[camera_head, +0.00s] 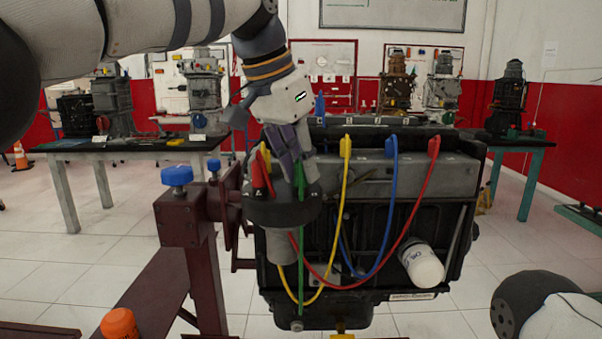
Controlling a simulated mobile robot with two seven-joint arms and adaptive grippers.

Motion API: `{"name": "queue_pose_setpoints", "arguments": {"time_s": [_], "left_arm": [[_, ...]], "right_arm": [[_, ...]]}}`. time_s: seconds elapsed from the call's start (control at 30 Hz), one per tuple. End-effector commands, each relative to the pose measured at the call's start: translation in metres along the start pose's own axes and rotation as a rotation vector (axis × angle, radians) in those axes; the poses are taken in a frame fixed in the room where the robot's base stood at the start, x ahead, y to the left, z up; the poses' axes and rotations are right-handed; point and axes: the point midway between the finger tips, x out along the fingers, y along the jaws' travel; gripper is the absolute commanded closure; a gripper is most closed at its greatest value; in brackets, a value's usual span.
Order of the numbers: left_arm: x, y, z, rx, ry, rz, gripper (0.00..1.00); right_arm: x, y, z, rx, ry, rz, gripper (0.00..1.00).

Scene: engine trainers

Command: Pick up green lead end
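The fingers point down and overlap that end in the picture. I cannot tell whether they are closed on it or only beside it. Yellow (346,170), blue (389,190) and red (424,195) leads arch from the engine's top edge to the right. My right gripper is out of view.
Red and yellow plug ends crowd close to the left gripper. A maroon stand (183,222) with blue knobs (177,176) is at left. A white oil filter (421,264) sticks out at the engine's right. Tables with other engines stand behind.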

Motion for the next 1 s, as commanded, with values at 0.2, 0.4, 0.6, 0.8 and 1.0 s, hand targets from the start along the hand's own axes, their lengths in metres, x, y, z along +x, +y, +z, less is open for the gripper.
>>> {"name": "queue_pose_setpoints", "arguments": {"time_s": [0.2, 0.4, 0.6, 0.8, 1.0], "left_arm": [[0.002, 0.0, 0.001, 0.0, -0.002, 0.001, 1.0], [-0.002, -0.003, -0.003, -0.004, -0.004, 0.0, 1.0], [-0.017, -0.003, -0.01, -0.004, -0.005, 0.002, 1.0], [-0.079, 0.024, -0.006, 0.003, 0.007, -0.008, 1.0], [-0.121, 0.055, 0.013, 0.003, 0.001, -0.006, 1.0]], "right_arm": [[0.001, 0.0, 0.001, 0.0, -0.002, 0.0, 0.6], [0.006, 0.0, 0.004, 0.0, -0.018, 0.001, 0.6], [0.017, 0.001, 0.012, 0.0, -0.052, 0.002, 0.6], [0.004, 0.0, 0.003, 0.0, -0.014, 0.001, 0.6], [-0.005, 0.0, -0.003, 0.0, 0.016, -0.001, 0.6]]}}
